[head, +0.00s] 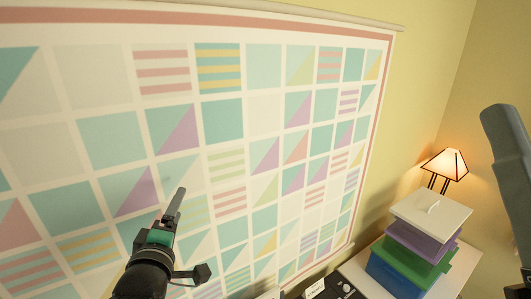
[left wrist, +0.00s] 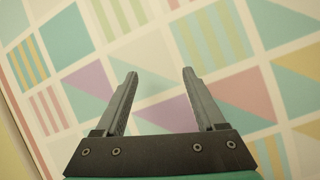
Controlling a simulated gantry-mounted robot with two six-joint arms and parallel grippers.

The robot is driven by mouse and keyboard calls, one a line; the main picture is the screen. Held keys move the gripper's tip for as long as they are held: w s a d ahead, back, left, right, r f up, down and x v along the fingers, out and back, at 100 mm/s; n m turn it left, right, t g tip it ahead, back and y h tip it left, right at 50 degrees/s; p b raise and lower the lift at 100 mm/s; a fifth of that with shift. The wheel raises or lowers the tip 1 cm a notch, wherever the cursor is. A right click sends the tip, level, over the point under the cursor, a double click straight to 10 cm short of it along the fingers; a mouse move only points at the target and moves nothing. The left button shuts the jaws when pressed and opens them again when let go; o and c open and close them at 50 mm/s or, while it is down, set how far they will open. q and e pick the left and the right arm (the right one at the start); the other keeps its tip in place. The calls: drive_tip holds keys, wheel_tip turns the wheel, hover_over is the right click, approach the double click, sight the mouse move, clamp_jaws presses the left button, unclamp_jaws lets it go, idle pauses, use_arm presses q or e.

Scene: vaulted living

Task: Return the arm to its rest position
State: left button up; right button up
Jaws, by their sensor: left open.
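My left gripper (head: 178,205) is raised in front of the patchwork quilt hanging on the wall. In the left wrist view its two fingers (left wrist: 160,74) stand wide apart, with nothing between them but the quilt behind. A dark grey part at the right edge of the head view looks like a piece of my other arm. My right gripper does not show.
The quilt (head: 223,121) hangs from a rod along its top edge. At the lower right, a table (head: 352,270) bears stacked boxes: blue (head: 393,272), green (head: 420,259), purple (head: 427,241), with a white lid (head: 430,218) on top. A lit lamp (head: 444,164) stands behind.

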use_arm(q)
drive_tip(key=s+r+m+t, duration=0.2)
drive_tip(key=s+r, duration=0.2)
drive_tip(key=r, duration=0.3)
drive_tip(key=s+r+m+t, duration=0.1)
drive_tip(key=s+r+t, duration=0.1)
drive_tip(key=s+r, duration=0.35)
drive_tip(key=s+d+r+m+t+h, duration=0.1)
drive_tip(key=s+r+m+t+h, duration=0.4)
drive_tip(key=s+r+m, duration=0.9)
wheel_tip(320, 180, down, 52)
drive_tip(key=n+y+b, duration=0.1)
drive_tip(key=b, duration=4.9)
drive_tip(key=shift+s+d+r+t+b, duration=0.15)
drive_tip(key=shift+s+r+t+b, duration=0.15)
drive_tip(key=shift+t, duration=0.1)
drive_tip(key=shift+f, duration=0.1)
